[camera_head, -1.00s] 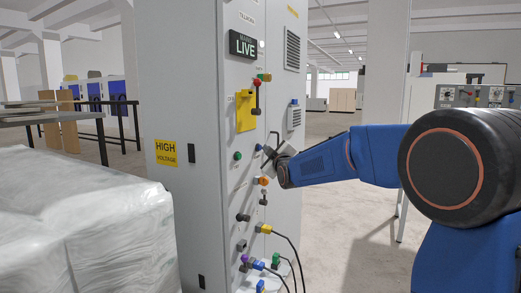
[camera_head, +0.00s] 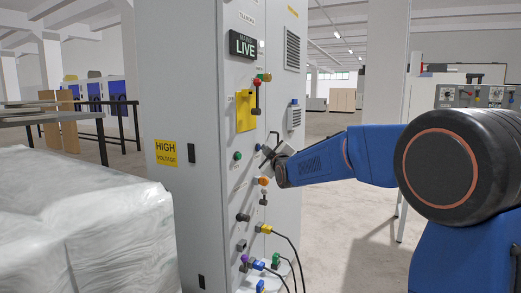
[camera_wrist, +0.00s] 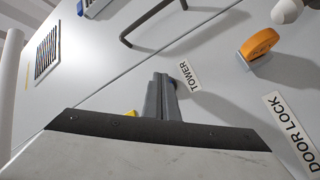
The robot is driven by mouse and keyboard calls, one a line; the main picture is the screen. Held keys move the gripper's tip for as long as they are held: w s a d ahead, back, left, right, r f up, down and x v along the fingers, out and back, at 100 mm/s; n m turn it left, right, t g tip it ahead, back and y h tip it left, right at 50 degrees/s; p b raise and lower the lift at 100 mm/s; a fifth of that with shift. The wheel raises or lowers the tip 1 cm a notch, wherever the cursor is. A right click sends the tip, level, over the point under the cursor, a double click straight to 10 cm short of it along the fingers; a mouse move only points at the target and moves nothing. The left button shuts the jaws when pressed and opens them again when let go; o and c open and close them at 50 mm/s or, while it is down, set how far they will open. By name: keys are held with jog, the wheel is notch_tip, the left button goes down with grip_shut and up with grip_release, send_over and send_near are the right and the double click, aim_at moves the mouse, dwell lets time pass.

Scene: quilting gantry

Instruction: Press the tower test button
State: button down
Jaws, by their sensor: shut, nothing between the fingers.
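The white TOWER label (camera_wrist: 190,76) is just right of the fingertips in the wrist view. A small dark blue button (camera_wrist: 178,84) sits between that label and the fingers, partly hidden by them. In the head view a small blue button (camera_head: 258,147) shows on the cabinet front, just left of my gripper. My gripper (camera_head: 268,149) is close in front of the panel, and its fingers (camera_wrist: 160,80) are shut and empty. The fingertips are very near or at the button; I cannot tell whether they touch it.
An orange knob (camera_wrist: 259,45) and the DOOR LOCK label (camera_wrist: 290,128) are to the right in the wrist view. A dark bar handle (camera_wrist: 150,20) stands out above. Cables (camera_head: 290,240) hang from the lower panel. A wrapped white bale (camera_head: 80,225) stands left of the cabinet (camera_head: 182,90).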

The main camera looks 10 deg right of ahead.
jog(key=shift+s+d, duration=0.55)
jog(key=shift+d, duration=0.15)
jog(key=s+d, duration=0.1)
jog(key=d, duration=0.1)
jog(key=s+d, duration=0.2)
dwell(0.6)
dwell(0.5)
jog(key=s+d+f+m+g+h, duration=0.1)
jog(key=s+f, duration=0.7)
jog(key=s, duration=1)
jog(key=s+d+f+m+g, duration=0.3)
jog(key=s+f+m+g, duration=0.3)
jog(key=s, duration=1.2)
jog(key=s+d+f+m+g+h, duration=0.1)
jog(key=s+f+m+g, duration=0.3)
jog(key=s+f, duration=0.8)
jog(key=s+d+g, duration=0.1)
jog(key=s+g, duration=0.1)
jog(key=s, duration=0.4)
jog(key=shift+g+h, duration=0.3)
jog(key=shift+g, duration=0.1)
